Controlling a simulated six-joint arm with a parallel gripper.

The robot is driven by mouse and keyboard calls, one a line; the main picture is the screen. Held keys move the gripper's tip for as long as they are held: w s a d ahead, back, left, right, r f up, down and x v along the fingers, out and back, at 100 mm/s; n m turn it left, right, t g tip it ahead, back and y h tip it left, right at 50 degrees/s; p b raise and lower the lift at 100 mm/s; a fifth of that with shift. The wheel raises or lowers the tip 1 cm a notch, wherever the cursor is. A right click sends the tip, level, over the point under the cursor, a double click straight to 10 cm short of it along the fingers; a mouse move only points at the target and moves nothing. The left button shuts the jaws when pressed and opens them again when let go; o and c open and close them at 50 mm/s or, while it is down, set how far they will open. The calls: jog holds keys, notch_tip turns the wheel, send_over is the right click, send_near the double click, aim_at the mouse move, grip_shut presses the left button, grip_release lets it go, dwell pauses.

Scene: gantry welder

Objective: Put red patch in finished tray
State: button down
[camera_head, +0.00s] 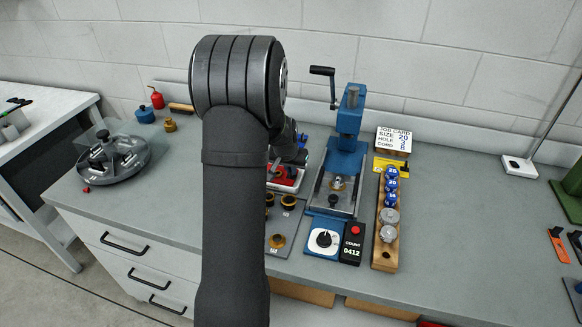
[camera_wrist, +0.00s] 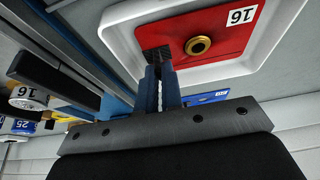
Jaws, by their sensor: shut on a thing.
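The red patch (camera_wrist: 215,33) has a brass eyelet and a white "16" label. In the wrist view it is within the rim of a white tray (camera_wrist: 120,42); I cannot tell if it touches the tray floor. My gripper (camera_wrist: 158,58) is shut on the patch's near edge. In the head view the red patch (camera_head: 282,175) and the white tray (camera_head: 290,188) show just right of my arm, which hides their left side. My fingertips are not clear in that view.
A blue hand press (camera_head: 346,150) stands right of the tray, with a wooden rack (camera_head: 384,255) of blue and metal pieces beyond it. Brass dies on a grey plate (camera_head: 277,252) lie in front. A round carousel (camera_head: 112,160) is at left. The right bench is mostly clear.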

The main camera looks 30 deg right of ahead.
jog(key=shift+f, duration=0.15)
jog(key=c, duration=1.5)
grip_release()
jog(key=v, duration=1.7)
jog(key=shift+r, duration=0.2)
jog(key=x, duration=1.7)
jog(key=shift+f, duration=0.2)
